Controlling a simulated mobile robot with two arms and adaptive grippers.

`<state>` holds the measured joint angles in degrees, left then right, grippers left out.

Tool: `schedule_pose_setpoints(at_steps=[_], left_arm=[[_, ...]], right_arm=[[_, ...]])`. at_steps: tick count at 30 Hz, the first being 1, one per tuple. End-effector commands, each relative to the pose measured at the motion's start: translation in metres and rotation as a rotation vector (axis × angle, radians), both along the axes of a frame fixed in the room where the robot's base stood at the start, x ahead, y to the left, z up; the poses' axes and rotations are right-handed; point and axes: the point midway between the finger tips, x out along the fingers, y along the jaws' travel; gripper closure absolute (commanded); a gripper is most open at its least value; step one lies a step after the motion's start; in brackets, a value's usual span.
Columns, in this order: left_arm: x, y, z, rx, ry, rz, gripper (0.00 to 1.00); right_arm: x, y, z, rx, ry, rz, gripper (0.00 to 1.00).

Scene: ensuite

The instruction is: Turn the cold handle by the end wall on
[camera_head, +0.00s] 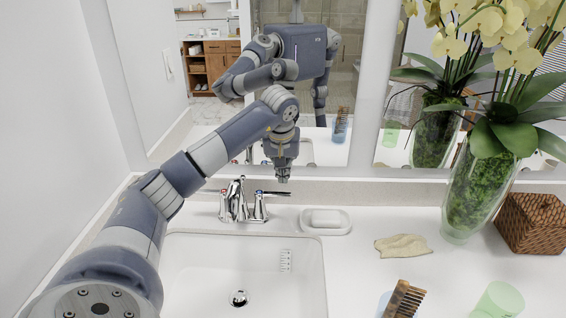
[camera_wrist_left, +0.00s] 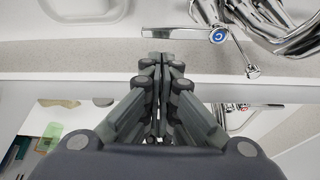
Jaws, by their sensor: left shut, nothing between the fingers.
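The chrome faucet (camera_head: 238,203) stands behind the white sink basin, near the left wall. Its right-hand handle (camera_head: 261,207) has a lever pointing right, toward the soap dish. In the left wrist view this cold handle (camera_wrist_left: 218,36) carries a blue cap marked C, and its lever reaches left past my fingertips. My left gripper (camera_head: 284,178) is shut and empty, pointing down just above the lever's free end. In the wrist view the left gripper (camera_wrist_left: 160,58) appears close to the lever, with a small gap. No water shows at the spout. My right gripper is out of view.
A soap dish (camera_head: 325,220) with soap sits right of the faucet. The mirror rises close behind my gripper.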

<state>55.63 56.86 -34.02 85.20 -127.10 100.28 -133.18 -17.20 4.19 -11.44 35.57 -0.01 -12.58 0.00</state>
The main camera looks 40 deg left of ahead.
Motion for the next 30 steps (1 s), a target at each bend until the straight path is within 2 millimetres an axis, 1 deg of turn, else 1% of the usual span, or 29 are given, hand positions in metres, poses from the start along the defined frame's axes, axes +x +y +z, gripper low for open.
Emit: schedule_pose_setpoints(at_steps=[1,3,6,9,13,22,30], left_arm=[[0.002,0.001,-0.009,-0.001,0.005,0.001,1.0],[0.004,0.004,-0.019,-0.001,0.005,0.001,1.0],[0.008,0.006,-0.029,-0.002,0.002,0.0,1.0],[0.01,0.007,-0.036,-0.001,0.001,0.0,1.0],[0.011,0.008,-0.039,0.001,0.001,0.0,1.0],[0.011,0.008,-0.039,0.001,0.0,-0.002,1.0],[0.009,0.005,-0.038,0.002,0.0,-0.052,1.0]], right_arm=[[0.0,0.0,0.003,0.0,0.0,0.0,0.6],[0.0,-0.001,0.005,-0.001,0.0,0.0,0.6],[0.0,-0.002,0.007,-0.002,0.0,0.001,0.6],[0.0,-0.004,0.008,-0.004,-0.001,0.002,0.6],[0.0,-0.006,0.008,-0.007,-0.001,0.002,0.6],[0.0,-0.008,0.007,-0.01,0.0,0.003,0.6],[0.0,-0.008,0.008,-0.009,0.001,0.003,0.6]])
